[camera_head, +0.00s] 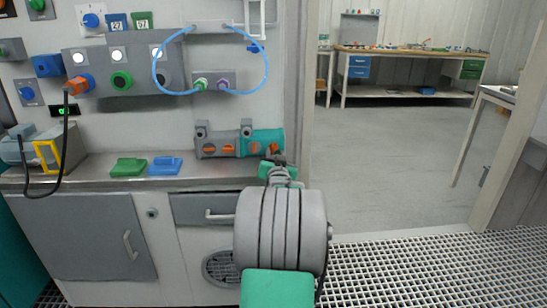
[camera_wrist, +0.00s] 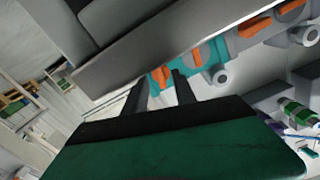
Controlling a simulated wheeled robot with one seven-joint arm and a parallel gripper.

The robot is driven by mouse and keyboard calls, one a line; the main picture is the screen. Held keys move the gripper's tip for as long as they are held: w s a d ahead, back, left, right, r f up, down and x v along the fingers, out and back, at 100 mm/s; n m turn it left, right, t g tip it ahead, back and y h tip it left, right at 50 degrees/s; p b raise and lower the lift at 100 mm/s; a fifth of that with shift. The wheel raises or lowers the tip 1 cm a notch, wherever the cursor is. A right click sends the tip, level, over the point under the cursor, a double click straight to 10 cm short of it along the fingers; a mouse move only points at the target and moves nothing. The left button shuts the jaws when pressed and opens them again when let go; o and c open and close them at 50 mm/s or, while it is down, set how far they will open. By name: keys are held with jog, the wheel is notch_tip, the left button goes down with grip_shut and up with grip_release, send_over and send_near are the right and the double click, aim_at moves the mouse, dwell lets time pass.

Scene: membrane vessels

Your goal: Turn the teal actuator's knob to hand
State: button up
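The teal actuator (camera_head: 264,137) is at the right end of a row of grey and teal units on the wall panel above the counter. It also shows in the wrist view (camera_wrist: 208,56). Two orange parts show on it: one further left (camera_head: 252,149) and an orange knob (camera_wrist: 160,76) near its right end. My gripper (camera_head: 275,157) is in front of that right end and partly hides it. In the wrist view its two dark fingers (camera_wrist: 162,92) are apart, with the orange knob showing between their tips. I cannot tell whether they touch it.
Grey units (camera_head: 217,139) with orange knobs adjoin the teal one on its left. A blue hose (camera_head: 268,70) loops above. A green block (camera_head: 128,167) and a blue block (camera_head: 165,165) lie on the counter. The floor to the right is open.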

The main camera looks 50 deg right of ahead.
jog(key=shift+x, duration=1)
grip_shut()
jog(key=shift+f, duration=0.1)
